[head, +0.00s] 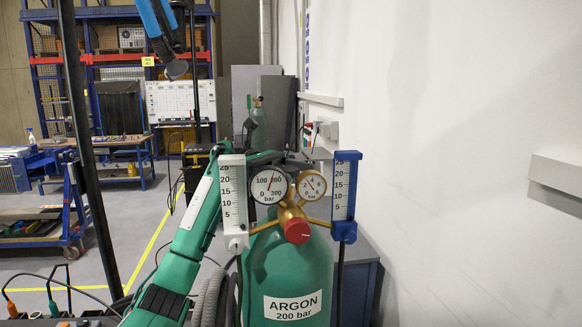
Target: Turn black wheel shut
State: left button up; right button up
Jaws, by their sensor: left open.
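A green gas bottle (288,270) labelled ARGON 200 bar stands upright in front of me. A brass regulator (290,214) with a red knob (297,231) sits on it. I cannot clearly make out a black wheel; only a dark shape shows behind the gauges. My left arm reaches up from the lower left, and my left gripper (268,157) is at the top of the bottle, behind the white flowmeter and the left gauge. The gripper is open; its fingertips are mostly hidden, and I cannot tell whether it touches anything. My right gripper is not in view.
Two round gauges, left (269,185) and right (311,185), flank the regulator's top. A white flowmeter (233,200) stands left and a blue flowmeter (344,190) right. The white wall (450,150) is close on the right. Shelves and a workbench stand far back left.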

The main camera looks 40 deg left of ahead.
pick_arm(q)
jog(key=shift+c, duration=0.4)
jog(key=c, duration=0.9)
jog(key=shift+s+m+g, duration=0.1)
jog(key=shift+m+g, duration=0.7)
jog(key=shift+g, duration=0.5)
jog(key=o, duration=1)
